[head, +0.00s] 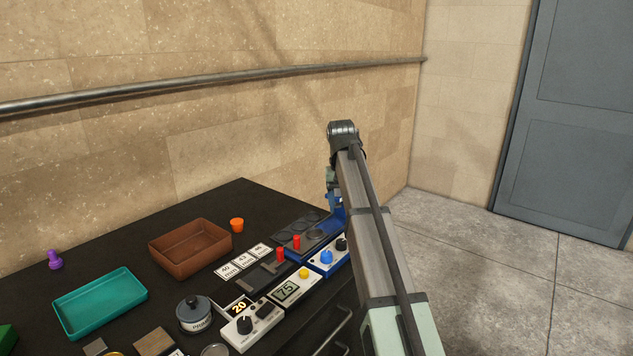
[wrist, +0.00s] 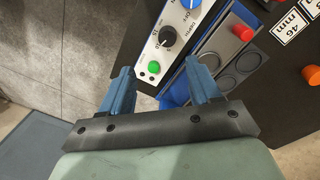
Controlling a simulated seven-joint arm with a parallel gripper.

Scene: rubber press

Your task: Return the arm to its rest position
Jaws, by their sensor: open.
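My gripper (wrist: 160,85) shows in the wrist view with its two blue fingers spread apart and nothing between them. It is over the right end of the bench, near a white and blue control box (wrist: 172,35) with a black knob and a green button. In the head view my arm rises from the lower right to a bent joint, then drops toward the bench's far right corner. There the gripper is mostly hidden behind my own arm, with only bits of blue showing. I cannot tell whether the fingers touch anything.
The black bench (head: 150,231) holds a brown tray (head: 189,269), a teal tray (head: 70,323), an orange piece (head: 237,225), a grey lidded pot (head: 194,314), a display box (head: 292,290) and a dial box (head: 246,331). A wall rail (head: 200,82) runs behind. Floor at right is clear.

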